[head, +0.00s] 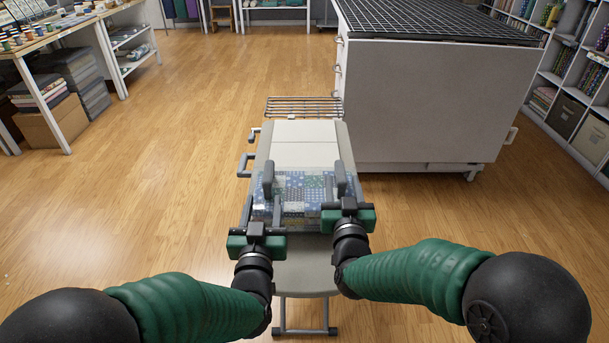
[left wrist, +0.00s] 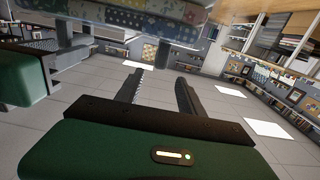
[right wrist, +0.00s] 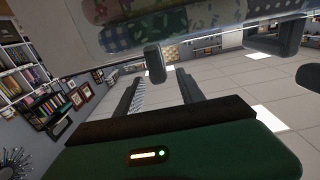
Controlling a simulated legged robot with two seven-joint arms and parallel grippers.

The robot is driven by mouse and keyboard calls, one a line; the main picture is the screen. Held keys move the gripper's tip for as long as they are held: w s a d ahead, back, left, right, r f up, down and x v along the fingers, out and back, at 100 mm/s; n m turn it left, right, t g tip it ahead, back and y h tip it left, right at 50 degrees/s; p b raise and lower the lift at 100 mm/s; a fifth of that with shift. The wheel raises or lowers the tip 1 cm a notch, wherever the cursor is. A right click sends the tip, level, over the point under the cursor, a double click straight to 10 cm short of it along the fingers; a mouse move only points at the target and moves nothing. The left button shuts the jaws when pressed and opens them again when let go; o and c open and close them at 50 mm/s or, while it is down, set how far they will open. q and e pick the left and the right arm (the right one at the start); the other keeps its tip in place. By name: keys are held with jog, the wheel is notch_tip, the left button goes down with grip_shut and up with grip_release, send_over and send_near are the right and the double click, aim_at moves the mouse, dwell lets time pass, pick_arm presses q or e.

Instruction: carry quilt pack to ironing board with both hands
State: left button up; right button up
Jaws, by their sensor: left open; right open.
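The quilt pack (head: 304,190), a clear-wrapped bundle of blue, white and green patchwork, lies on the pale ironing board (head: 304,136). My left gripper (head: 272,196) is at the pack's left side and my right gripper (head: 336,186) is at its right side. In the left wrist view the fingers of my left gripper (left wrist: 158,88) are apart with nothing between them, and the pack (left wrist: 155,18) shows along the top. In the right wrist view the fingers of my right gripper (right wrist: 158,88) are also apart and empty, with the pack (right wrist: 150,24) at the top. Contact with the pack is unclear.
A white cabinet with a black grid top (head: 440,90) stands close to the board's right. A wire rack (head: 304,106) is at the board's far end. Wooden floor (head: 190,150) is clear on the left. Shelves (head: 575,110) line the right and worktables stand at the left.

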jog(key=s, duration=0.6)
jog(key=shift+s, duration=0.3)
notch_tip(320, 180, up, 7)
jog(key=p, duration=0.6)
jog(key=shift+f+p, duration=0.2)
jog(key=shift+p, duration=0.1)
